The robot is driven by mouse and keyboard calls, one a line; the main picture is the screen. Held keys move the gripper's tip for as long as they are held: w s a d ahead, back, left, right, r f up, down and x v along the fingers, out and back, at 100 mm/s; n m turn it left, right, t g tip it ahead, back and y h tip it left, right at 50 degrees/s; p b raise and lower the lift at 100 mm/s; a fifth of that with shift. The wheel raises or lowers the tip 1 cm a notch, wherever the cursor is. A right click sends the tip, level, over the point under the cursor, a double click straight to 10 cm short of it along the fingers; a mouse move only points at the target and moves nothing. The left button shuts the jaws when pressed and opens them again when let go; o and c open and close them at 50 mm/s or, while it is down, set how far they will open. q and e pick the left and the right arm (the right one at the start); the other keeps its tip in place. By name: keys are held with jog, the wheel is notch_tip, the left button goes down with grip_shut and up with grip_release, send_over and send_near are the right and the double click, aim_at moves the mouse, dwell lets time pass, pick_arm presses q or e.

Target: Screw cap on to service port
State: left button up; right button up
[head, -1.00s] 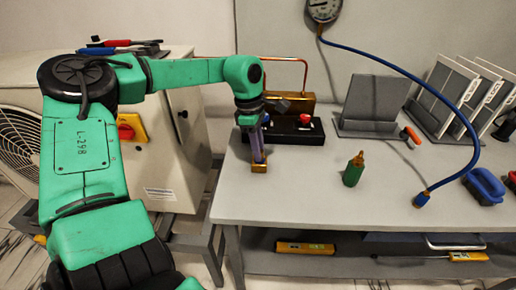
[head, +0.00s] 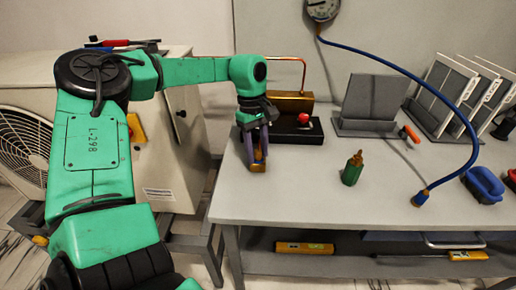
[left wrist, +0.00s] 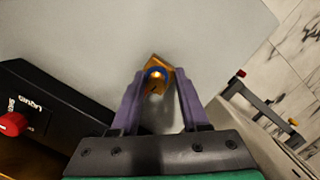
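A small brass cap with a dark blue ring around its bright opening (left wrist: 157,75) sits on the grey table near its left end. In the head view the cap (head: 258,167) shows just below my left gripper (head: 257,158). In the left wrist view the purple fingers of my left gripper (left wrist: 158,85) are spread, one on each side of the cap; I cannot tell whether they touch it. A brass block with copper pipe (head: 293,104) stands behind, on a black base (head: 312,132) with a red knob. The service port is not clearly made out. My right gripper is out of view.
A green bottle (head: 352,169) stands right of the cap. A blue hose (head: 440,84) runs from the gauge (head: 322,9) to the table. A grey stand (head: 371,103) and several panels are at the back. The front middle of the table (head: 310,195) is clear.

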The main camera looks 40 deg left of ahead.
pick_arm(q)
jog(key=shift+r, duration=0.2)
jog(key=o, duration=0.6)
jog(key=shift+w, duration=0.1)
jog(key=shift+c, duration=0.2)
notch_tip(320, 180, up, 14)
jog(key=a+p, duration=0.1)
jog(key=a, duration=0.1)
jog(key=shift+w+a+r, duration=0.15)
jog(key=shift+w+r, duration=0.05)
jog(key=shift+w, duration=0.05)
